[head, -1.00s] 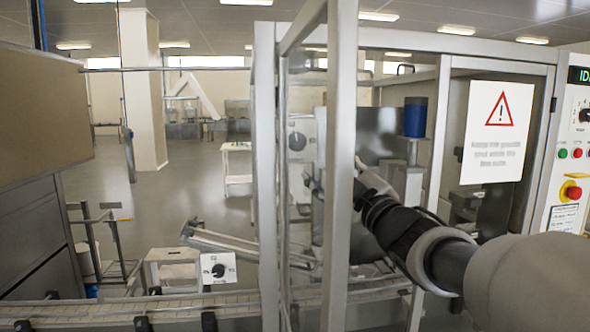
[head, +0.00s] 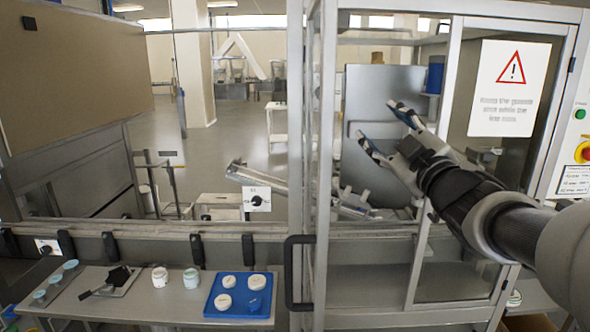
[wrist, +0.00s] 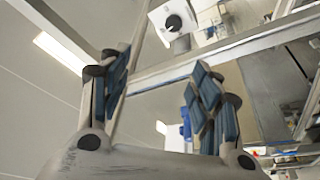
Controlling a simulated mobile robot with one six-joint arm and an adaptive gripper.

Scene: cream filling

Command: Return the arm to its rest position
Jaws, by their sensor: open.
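My gripper (head: 378,128) is open and empty in the head view, with its two blue-padded fingers spread and pointing up and to the left. It is in front of a grey metal panel inside the framed machine enclosure. My arm reaches it from the lower right, across the enclosure's right side. In the wrist view my gripper (wrist: 160,95) shows two fingers wide apart with nothing between them.
The enclosure's upright posts (head: 310,150) and black door handle (head: 297,272) stand left of my gripper. A warning sign (head: 510,88) hangs at right. A blue tray (head: 240,306) with white round items and two jars (head: 191,278) are on the front table. A conveyor (head: 150,232) runs behind it.

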